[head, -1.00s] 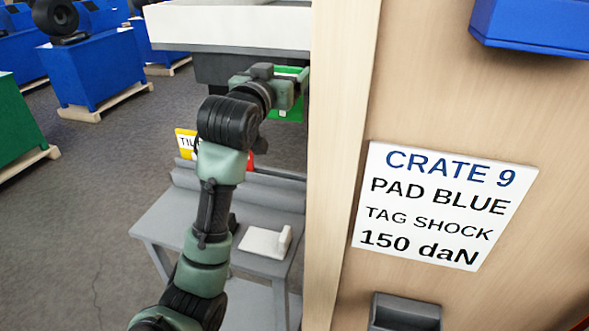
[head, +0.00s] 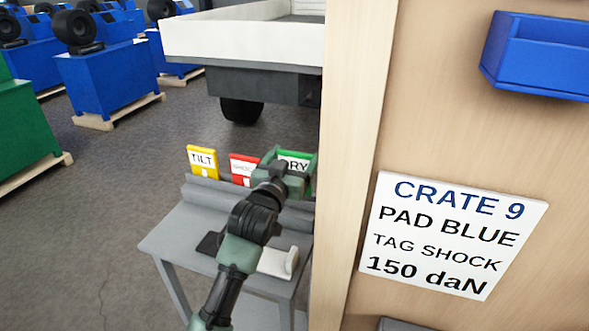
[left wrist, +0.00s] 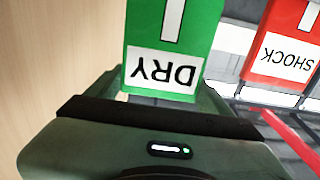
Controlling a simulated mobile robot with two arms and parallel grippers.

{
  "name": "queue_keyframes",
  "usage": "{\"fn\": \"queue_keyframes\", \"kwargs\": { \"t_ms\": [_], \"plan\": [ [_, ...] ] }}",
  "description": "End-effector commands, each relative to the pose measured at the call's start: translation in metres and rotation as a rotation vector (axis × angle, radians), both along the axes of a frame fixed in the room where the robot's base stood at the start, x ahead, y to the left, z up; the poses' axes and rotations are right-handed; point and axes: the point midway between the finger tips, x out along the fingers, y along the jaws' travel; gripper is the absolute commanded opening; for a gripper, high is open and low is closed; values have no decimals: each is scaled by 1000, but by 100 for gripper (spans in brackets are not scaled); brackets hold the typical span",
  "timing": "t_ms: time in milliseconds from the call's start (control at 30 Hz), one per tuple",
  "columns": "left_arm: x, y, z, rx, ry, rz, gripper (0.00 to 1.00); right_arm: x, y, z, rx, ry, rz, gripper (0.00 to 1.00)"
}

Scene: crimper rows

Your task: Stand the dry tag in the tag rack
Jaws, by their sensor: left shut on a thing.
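The green dry tag (head: 293,159) is upright at the right end of the grey tag rack (head: 205,190), in line with the other tags. My left gripper (head: 287,178) is shut on it and hides its lower part, so I cannot tell whether it rests in the rack. In the left wrist view the dry tag (left wrist: 172,35) stands beyond my gripper (left wrist: 160,100), its lettering upside down. My right gripper is not in view.
The yellow tilt tag (head: 202,160) and red shock tag (head: 242,168) stand in the rack to the left. A wooden crate wall (head: 345,150) with a "CRATE 9" label (head: 452,235) is close on the right. A white-sided cart (head: 245,42) stands behind.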

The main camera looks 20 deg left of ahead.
Motion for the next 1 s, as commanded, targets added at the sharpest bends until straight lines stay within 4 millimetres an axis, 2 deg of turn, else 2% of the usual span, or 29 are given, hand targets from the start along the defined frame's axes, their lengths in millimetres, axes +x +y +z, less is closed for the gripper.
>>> {"fn": "queue_keyframes", "kwargs": {
  "t_ms": [33, 200, 633, 667, 700, 1000],
  "plan": [
    [0, 0, -11, -1, 9, 0, 42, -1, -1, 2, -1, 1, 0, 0],
    [0, 0, -33, 1, 5, 1, 42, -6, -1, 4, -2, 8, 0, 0],
    [0, 0, -40, 0, 3, 0, 42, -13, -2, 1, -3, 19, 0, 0],
    [0, 0, -40, 0, 3, 0, 87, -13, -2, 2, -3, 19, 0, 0],
    [0, 0, -40, 0, 3, 0, 98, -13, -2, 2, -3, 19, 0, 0],
    [0, 0, -36, 1, 2, 0, 100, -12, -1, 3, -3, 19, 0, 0]
  ]
}}
